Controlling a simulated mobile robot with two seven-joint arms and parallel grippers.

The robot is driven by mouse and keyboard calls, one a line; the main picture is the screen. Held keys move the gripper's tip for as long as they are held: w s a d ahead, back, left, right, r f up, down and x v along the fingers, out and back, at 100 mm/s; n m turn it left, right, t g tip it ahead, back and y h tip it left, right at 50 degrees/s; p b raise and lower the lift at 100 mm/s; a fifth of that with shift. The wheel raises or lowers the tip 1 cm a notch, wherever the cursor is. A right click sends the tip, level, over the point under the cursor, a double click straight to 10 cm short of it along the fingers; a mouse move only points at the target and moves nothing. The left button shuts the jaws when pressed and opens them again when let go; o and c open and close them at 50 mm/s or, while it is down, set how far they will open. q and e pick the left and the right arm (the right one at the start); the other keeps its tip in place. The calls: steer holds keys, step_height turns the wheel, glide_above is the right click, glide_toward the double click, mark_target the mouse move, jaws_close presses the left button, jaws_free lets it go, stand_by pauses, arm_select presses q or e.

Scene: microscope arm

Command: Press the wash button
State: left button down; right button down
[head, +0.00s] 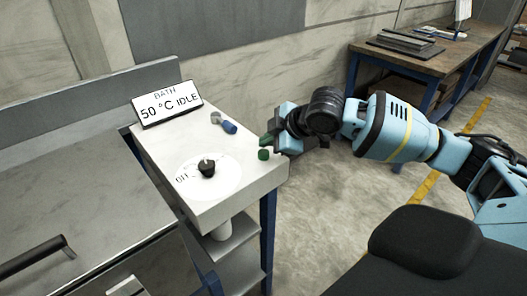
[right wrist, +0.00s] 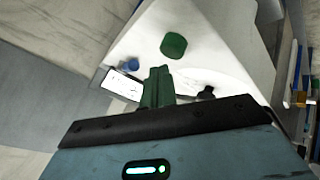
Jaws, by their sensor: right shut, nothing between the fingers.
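A white bath unit (head: 218,201) stands at the left with a small green button (head: 263,154) on its top near the right edge. The green button also shows in the right wrist view (right wrist: 173,45). No wash label is readable. My right gripper (head: 268,140) has green fingers, shut and empty. It is just behind the button in the head view, apart from it as far as I can tell. The fingers also show in the right wrist view (right wrist: 157,85). My left gripper is out of view.
A black knob (head: 207,168) sits on a round dial. A blue and grey part (head: 229,127) lies behind it. A display (head: 167,104) reads "BATH 50 °C IDLE". A workbench (head: 430,62) stands at the back right. Floor right of the unit is clear.

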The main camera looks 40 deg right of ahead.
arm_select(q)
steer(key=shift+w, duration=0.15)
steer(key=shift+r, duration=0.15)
arm_select(e)
steer(key=shift+f, duration=0.15)
steer(key=shift+f, duration=0.2)
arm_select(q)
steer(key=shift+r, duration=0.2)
arm_select(e)
steer(key=shift+f, duration=0.1)
stand_by(0.3)
